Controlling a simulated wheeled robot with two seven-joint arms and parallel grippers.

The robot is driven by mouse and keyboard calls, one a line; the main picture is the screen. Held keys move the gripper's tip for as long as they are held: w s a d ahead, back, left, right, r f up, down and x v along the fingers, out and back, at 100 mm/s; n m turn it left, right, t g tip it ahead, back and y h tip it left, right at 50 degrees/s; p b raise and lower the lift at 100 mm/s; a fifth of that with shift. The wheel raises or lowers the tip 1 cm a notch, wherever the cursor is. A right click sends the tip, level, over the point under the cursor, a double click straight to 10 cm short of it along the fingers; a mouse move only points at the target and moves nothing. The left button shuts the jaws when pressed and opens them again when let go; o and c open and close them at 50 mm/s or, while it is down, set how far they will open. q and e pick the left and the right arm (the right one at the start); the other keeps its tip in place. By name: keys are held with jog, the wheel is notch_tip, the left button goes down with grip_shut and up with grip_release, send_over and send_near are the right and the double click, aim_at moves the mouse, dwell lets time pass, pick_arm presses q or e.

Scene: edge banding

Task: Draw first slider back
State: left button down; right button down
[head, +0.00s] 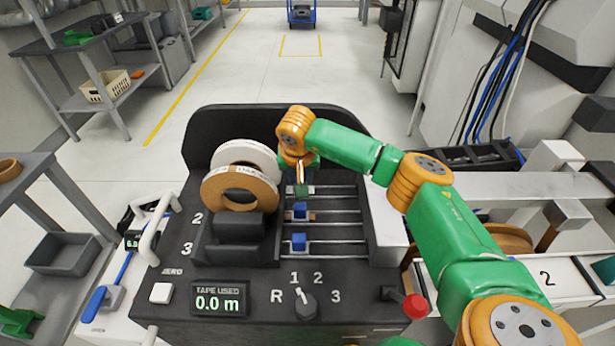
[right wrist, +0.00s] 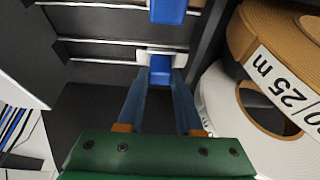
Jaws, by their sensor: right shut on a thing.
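The first slider (right wrist: 160,63) is a small blue block on the farthest rail of the dark machine (head: 345,290). My right gripper (right wrist: 160,82) is shut on it, one finger on each side. In the head view my right gripper (head: 301,188) reaches down over this rail and mostly hides the slider. The second slider (head: 300,210) and third slider (head: 299,242) are blue blocks on the nearer rails, apart from the gripper, at the rails' left ends. My left gripper is not in view.
A white tape roll (head: 232,153) and a brown tape roll (head: 240,189) stand close left of the sliders. A selector knob (head: 306,304), a display reading 0.0 m (head: 219,300) and a red-knobbed lever (head: 415,306) sit in front. The rails are clear to the right.

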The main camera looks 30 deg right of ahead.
jog(key=c, duration=0.9)
grip_release()
jog(key=shift+w+r, duration=0.1)
jog(key=o, duration=0.3)
jog(key=shift+w+a, duration=0.1)
jog(key=shift+a, duration=0.1)
jog(key=shift+o, duration=0.2)
jog(key=shift+d, duration=0.1)
